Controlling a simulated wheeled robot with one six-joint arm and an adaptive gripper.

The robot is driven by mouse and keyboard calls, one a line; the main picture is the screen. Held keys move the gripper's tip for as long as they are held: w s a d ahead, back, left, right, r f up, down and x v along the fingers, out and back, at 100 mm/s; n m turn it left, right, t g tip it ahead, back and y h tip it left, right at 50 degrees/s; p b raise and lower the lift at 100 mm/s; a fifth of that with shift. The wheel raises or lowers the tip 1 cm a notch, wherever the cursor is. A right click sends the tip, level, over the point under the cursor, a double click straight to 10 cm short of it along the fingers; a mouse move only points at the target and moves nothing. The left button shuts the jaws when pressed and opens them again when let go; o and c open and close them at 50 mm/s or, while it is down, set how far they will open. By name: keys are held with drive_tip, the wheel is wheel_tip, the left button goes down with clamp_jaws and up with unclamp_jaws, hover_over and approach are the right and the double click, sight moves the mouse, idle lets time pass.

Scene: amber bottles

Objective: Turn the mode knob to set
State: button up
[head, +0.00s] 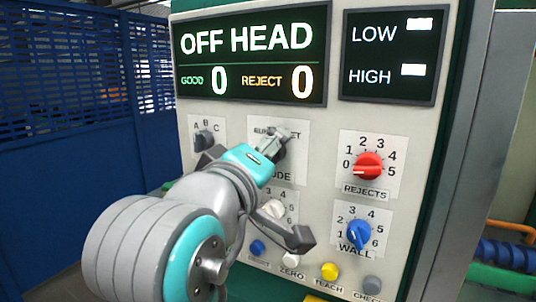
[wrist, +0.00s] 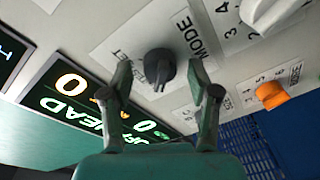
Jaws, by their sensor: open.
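The mode knob is dark grey and sits on a white plate marked MODE. In the wrist view the mode knob (wrist: 160,68) is between the two fingers of my gripper (wrist: 159,75), which are open, one on each side. I cannot tell whether either finger touches it. In the head view my gripper (head: 275,146) is at the mode plate (head: 297,127) and covers most of the knob and part of the lettering. The word SET is partly hidden, and I cannot tell which mark the knob points to.
The red rejects knob (head: 369,166) is to the right, the blue wall knob (head: 358,235) below it. A white knob (head: 273,210) sits below the mode plate, a dark A-B-C knob (head: 205,140) left. The display (head: 247,55) reads OFF HEAD. A blue fence (head: 80,120) stands left.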

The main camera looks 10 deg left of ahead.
drive_tip(key=c, duration=1.2)
drive_tip(key=shift+o, duration=0.2)
drive_tip(key=shift+m, duration=0.3)
drive_tip(key=m+h, duration=0.1)
drive_tip(key=m, duration=1.1)
drive_tip(key=m+h, duration=0.1)
drive_tip(key=m, duration=0.5)
drive_tip(key=shift+f+m+t+h, duration=0.1)
drive_tip(key=shift+m+t+h, duration=0.2)
